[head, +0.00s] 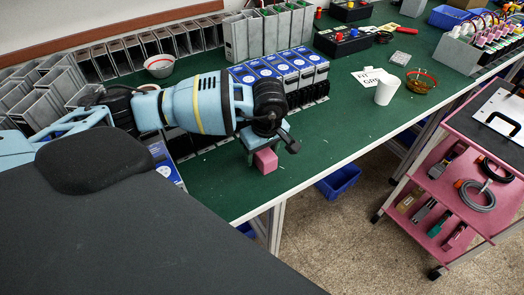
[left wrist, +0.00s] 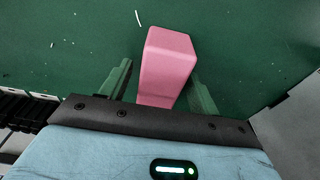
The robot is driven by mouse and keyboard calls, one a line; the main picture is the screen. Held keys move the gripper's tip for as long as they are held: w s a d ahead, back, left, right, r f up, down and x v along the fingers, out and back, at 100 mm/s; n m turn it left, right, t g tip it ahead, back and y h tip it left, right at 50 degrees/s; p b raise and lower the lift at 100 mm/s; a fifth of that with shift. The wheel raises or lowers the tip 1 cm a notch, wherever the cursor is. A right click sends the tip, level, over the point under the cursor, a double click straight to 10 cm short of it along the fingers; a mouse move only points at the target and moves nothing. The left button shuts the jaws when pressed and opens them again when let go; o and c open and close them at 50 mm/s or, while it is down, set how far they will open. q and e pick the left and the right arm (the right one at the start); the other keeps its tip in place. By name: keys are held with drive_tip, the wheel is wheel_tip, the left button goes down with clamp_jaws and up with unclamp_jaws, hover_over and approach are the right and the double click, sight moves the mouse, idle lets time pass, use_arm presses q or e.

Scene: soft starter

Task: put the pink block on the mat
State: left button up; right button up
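The pink block (head: 265,161) sits on the green tabletop near its front edge, under my left gripper (head: 262,146). In the left wrist view the pink block (left wrist: 167,65) stands between the two greenish fingers of my left gripper (left wrist: 159,85). The fingers are apart, with a visible gap between the left finger and the block. The gripper looks open around the block's near end. A white sheet with black lettering (head: 368,76) lies farther right on the table; I cannot tell whether it is the mat. My right gripper is not in view.
Blue-and-white boxed units (head: 283,72) stand behind my left gripper. A pink cart (head: 455,195) is at right. Green table between block and sheet is clear.

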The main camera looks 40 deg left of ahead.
sight(266, 154)
use_arm(q)
wheel_tip(266, 154, up, 12)
drive_tip(key=d, duration=0.1)
drive_tip(key=shift+s+d, duration=0.35)
